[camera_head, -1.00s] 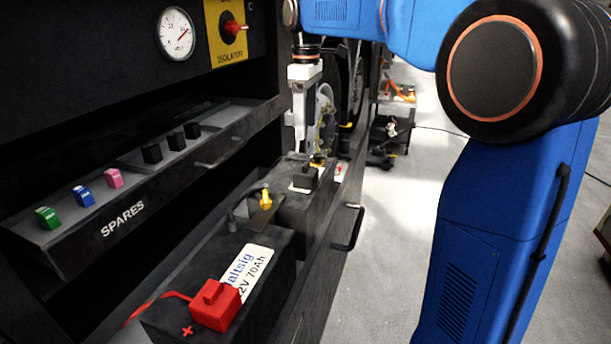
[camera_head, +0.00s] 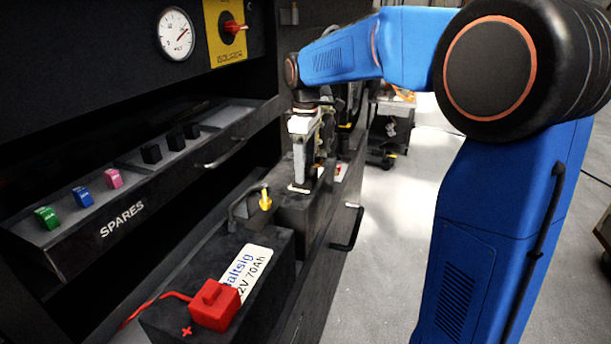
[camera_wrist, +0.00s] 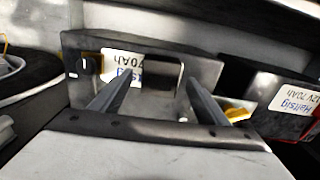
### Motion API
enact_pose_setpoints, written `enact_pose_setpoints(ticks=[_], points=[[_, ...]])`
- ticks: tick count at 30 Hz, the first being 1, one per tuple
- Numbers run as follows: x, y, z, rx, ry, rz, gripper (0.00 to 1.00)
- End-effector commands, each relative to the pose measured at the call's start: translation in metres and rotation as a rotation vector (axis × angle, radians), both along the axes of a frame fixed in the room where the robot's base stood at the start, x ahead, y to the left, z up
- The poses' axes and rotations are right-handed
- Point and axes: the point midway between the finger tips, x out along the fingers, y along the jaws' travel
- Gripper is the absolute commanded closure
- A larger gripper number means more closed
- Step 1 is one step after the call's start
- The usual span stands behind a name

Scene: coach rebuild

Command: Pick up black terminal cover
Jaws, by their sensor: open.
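In the head view my gripper hides most or all of the cover on the far battery (camera_head: 298,215). In the head view my gripper (camera_head: 303,182) points down, low over the far battery; contact cannot be told.
A near battery (camera_head: 268,248) bears a red cover (camera_head: 214,305) with a red cable. A yellow piece (camera_head: 265,199) stands between the batteries. The SPARES drawer (camera_head: 122,222) holds green, blue, pink and black pieces. A drawer handle (camera_head: 347,228) juts into the clear aisle.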

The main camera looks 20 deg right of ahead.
Motion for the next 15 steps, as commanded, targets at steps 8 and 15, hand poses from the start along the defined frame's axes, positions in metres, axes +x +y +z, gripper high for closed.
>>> enact_pose_setpoints(ticks=[8,15], points=[[0.0003,-0.0001,-0.0082,0.0,-0.001,0.0,0.31],[0.0002,-0.0001,-0.0079,0.0,-0.001,0.0,0.7]])
